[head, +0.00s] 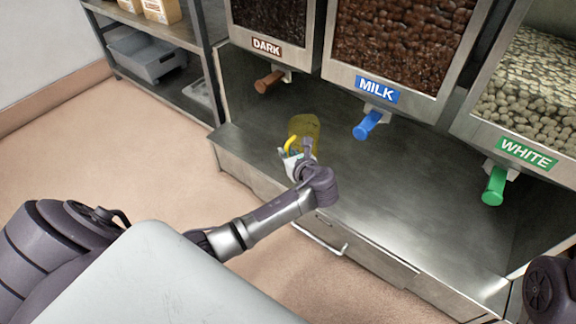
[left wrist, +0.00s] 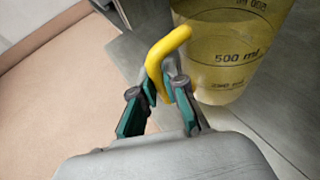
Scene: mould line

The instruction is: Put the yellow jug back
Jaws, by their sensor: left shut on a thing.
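The yellow jug (head: 306,128) is see-through, with a solid yellow handle, and is at the left part of the metal counter under the dispensers. In the left wrist view the jug (left wrist: 232,50) shows dark volume marks, including 500 ml, and its handle (left wrist: 168,48) points towards me. My left gripper (head: 296,160) is shut on the handle; its green-padded fingers (left wrist: 162,95) are on both sides of it. The jug looks upright. I cannot tell whether its base touches the counter. My right gripper is not in view.
Dispensers labelled DARK (head: 267,47), MILK (head: 377,90) and WHITE (head: 527,153) hang above the counter (head: 400,195), with brown, blue and green handles. The counter's middle is clear. A shelf rack (head: 165,35) with a grey bin (head: 148,55) stands at back left.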

